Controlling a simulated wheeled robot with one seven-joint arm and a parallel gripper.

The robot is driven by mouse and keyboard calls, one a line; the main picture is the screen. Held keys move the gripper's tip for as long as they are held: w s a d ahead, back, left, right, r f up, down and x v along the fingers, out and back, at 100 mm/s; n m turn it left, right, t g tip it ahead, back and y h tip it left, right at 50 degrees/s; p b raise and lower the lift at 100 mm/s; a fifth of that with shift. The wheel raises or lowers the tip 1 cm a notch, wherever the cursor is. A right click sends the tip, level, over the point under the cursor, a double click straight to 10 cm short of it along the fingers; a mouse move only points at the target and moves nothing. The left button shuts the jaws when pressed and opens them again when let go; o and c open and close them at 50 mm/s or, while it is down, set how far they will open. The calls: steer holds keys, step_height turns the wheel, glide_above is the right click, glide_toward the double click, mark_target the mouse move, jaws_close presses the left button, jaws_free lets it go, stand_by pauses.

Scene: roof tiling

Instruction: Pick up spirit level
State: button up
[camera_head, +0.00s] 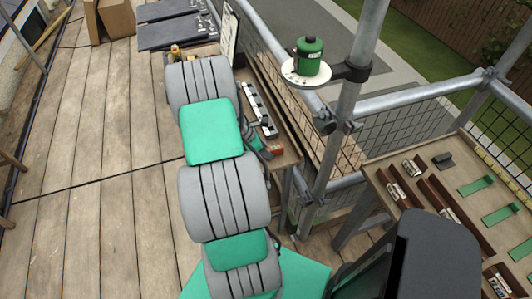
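I cannot pick out the spirit level with certainty. A long narrow white-and-black object (260,110) lies on the narrow wooden bench (287,140), just right of my arm; I cannot tell whether it is the level. My grey and green arm rises from the bottom middle towards the upper left and covers part of this bench. My gripper is not visible; the far end of the arm hides whatever lies behind it. A small yellowish item (175,52) shows just past the arm's far end.
Metal scaffold posts (350,100) and rails with mesh stand right of the bench. A green canister (309,57) sits on a round white holder there. A second bench (400,215) with slots and green pieces is at right. Dark sheets (175,30) lie at the back. The left planks are mostly clear.

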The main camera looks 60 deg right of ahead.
jaws_close()
stand_by(0.3)
step_height(320, 180, up, 10)
steer(key=shift+r+b, duration=0.2)
steer(key=shift+b, duration=0.2)
